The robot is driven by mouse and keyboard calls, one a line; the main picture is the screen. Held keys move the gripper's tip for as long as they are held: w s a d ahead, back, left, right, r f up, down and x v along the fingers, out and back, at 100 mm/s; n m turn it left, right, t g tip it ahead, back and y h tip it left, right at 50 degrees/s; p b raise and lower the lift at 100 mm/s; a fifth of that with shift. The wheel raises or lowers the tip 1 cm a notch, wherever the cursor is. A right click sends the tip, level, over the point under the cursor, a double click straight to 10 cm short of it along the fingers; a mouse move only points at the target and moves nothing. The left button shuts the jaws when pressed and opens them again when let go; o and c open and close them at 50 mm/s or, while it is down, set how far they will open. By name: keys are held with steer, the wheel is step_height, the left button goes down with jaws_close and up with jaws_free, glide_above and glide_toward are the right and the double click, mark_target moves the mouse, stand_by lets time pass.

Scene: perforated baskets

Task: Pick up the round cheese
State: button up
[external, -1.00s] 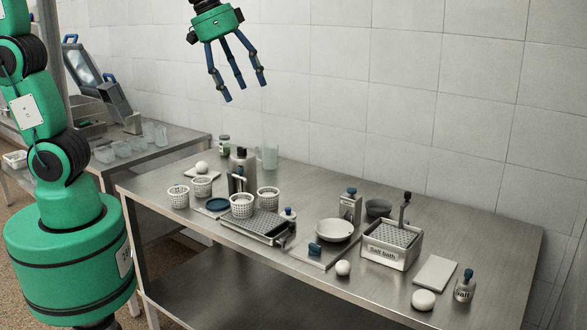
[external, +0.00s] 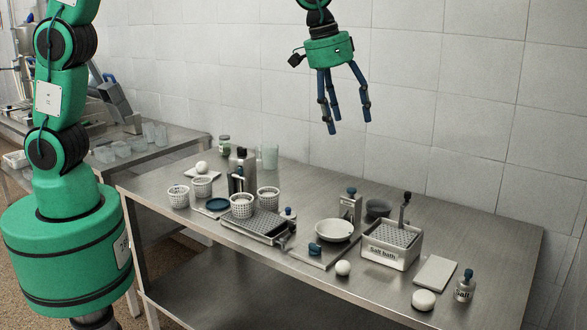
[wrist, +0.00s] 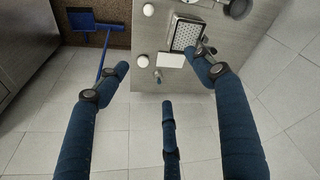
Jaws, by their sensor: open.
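A flattened round white cheese (external: 424,300) lies on the steel table near its front right edge. A smaller white ball (external: 343,268) sits left of it near the front edge, and another white ball (external: 202,167) sits on a pale board at the back left. I cannot tell for certain which one the task names. In the wrist view the flattened cheese (wrist: 141,59) and the front ball (wrist: 148,9) lie near the table edge. My gripper (external: 349,124) is open and empty, high above the table, with its fingers pointing down.
A salt bath box (external: 385,258), a white board (external: 436,274) and a salt bottle (external: 465,286) stand near the flattened cheese. Perforated baskets (external: 241,206), a bowl (external: 334,231) and a tray crowd the middle and left.

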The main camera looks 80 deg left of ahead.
steer(key=w+d+f+p, duration=0.1)
steer(key=w+d+f, duration=0.4)
steer(key=f, duration=0.4)
steer(key=w+d+f+g+p, duration=0.1)
steer(key=w+d+f, duration=0.5)
steer(key=f, duration=0.3)
steer(key=w+d+f+p, duration=0.1)
steer(key=w+d+f, duration=0.4)
steer(key=f, duration=0.4)
steer(key=shift+w+d+f+n+g+p, duration=0.2)
steer(key=shift+w+d+n+g+p, duration=0.15)
steer(key=shift+w, duration=0.25)
steer(key=shift+a+f, duration=0.1)
steer(key=shift+f, duration=0.05)
glide_above(424, 295)
steer(key=shift+s+d+f, duration=0.1)
steer(key=shift+s+f, duration=0.05)
steer(key=shift+f, duration=1.95)
steer(key=shift+s+d+f, duration=0.1)
steer(key=shift+f, duration=1.95)
steer(key=shift+f, duration=0.1)
steer(key=shift+w+a+f+p, duration=0.15)
steer(key=shift+f+p, duration=0.3)
steer(key=shift+f, duration=2.05)
steer(key=c, duration=1.3)
